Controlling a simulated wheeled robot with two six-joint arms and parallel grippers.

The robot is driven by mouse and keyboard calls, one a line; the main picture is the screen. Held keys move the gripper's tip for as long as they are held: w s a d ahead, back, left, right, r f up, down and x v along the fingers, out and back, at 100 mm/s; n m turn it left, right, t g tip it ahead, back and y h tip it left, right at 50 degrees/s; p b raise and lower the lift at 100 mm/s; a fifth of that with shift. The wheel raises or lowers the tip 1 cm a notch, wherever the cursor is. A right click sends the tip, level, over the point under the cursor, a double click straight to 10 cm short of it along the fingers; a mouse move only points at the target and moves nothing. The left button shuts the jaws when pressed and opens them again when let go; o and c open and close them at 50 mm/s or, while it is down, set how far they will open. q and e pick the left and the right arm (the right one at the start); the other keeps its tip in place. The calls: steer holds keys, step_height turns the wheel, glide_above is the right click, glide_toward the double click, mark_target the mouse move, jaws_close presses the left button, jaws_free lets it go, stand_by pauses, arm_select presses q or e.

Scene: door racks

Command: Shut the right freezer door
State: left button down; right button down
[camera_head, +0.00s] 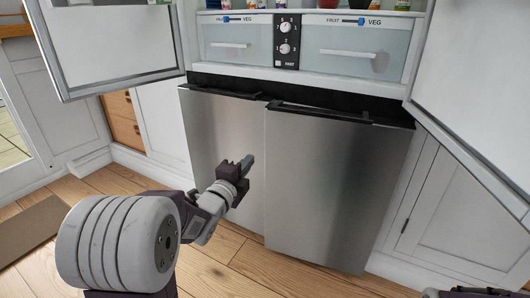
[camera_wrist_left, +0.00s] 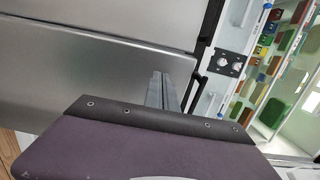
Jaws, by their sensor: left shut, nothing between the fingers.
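The right freezer door (camera_head: 325,190) is a tall stainless panel at the lower right of the appliance, with a dark handle (camera_head: 320,112) along its top. Its handle side seems to stand slightly forward of the left freezer door (camera_head: 222,130). Steel door faces also show in the left wrist view (camera_wrist_left: 90,70). My left gripper (camera_head: 247,162) is shut and empty, in front of the left door near the seam between the doors. Its fingers show in the left wrist view (camera_wrist_left: 163,90). I cannot tell whether they touch. Only a dark bit of my right gripper (camera_head: 470,292) shows at the bottom right corner.
Above, both fridge doors stand wide open, the left one (camera_head: 110,45) and the right one (camera_head: 480,90), around clear drawers (camera_head: 345,48) and a control panel (camera_head: 286,40). White cabinets (camera_head: 460,205) flank the appliance. Wooden floor (camera_head: 235,270) is clear in front.

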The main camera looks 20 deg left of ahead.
arm_select(q)
steer(key=p, duration=0.4)
glide_toward(268, 137)
steer(key=w, duration=0.4)
steer(key=w+b, duration=0.1)
steer(key=shift+w+d+f, duration=0.1)
steer(key=shift+w+f, duration=0.05)
steer(key=shift+w, duration=0.15)
steer(key=shift+w+b, duration=0.4)
steer(key=shift+w, duration=0.2)
steer(key=shift+r, duration=0.2)
